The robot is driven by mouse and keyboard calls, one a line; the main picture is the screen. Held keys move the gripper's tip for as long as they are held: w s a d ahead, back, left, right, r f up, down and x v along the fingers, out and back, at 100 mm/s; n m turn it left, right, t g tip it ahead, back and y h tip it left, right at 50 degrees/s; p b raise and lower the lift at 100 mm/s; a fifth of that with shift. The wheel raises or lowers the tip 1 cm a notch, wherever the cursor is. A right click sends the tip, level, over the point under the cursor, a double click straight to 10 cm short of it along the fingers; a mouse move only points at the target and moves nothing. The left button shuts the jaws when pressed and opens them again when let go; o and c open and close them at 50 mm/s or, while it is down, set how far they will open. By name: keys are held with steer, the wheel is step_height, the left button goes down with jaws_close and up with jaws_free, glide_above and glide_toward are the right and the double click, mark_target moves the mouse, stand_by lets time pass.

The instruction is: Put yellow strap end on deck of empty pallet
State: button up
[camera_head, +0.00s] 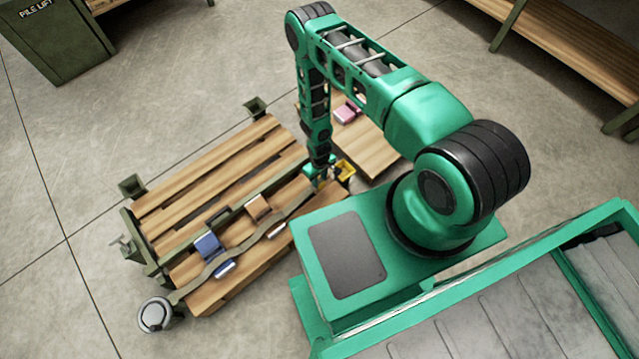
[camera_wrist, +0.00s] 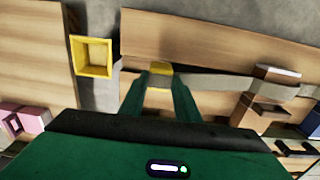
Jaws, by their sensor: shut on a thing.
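My gripper (camera_wrist: 159,92) is shut on the yellow strap end (camera_wrist: 160,69) in the wrist view. A grey-brown strap (camera_wrist: 215,82) runs from it to the right. In the head view the strap (camera_head: 240,245) crosses the slatted wooden pallet (camera_head: 190,196) from a round grey reel (camera_head: 154,315) at its lower left to my gripper (camera_head: 319,176) at its right end. The arm partly hides the gripper there. The pallet bears a blue block (camera_head: 209,244) and a brown block (camera_head: 258,207). I cannot tell whether the strap end touches the deck.
A yellow square socket (camera_wrist: 92,56) stands just left of my gripper in the wrist view. A second wooden deck (camera_head: 365,150) with a pink block (camera_head: 346,112) lies behind the arm. Green corner posts (camera_head: 132,187) edge the pallet. Bare floor (camera_head: 60,150) lies left.

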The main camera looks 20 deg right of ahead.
mark_target(320, 181)
steer(key=shift+d+f, duration=0.1)
steer(key=shift+f, duration=1.95)
steer(key=shift+f, duration=0.1)
steer(key=o, duration=1.1)
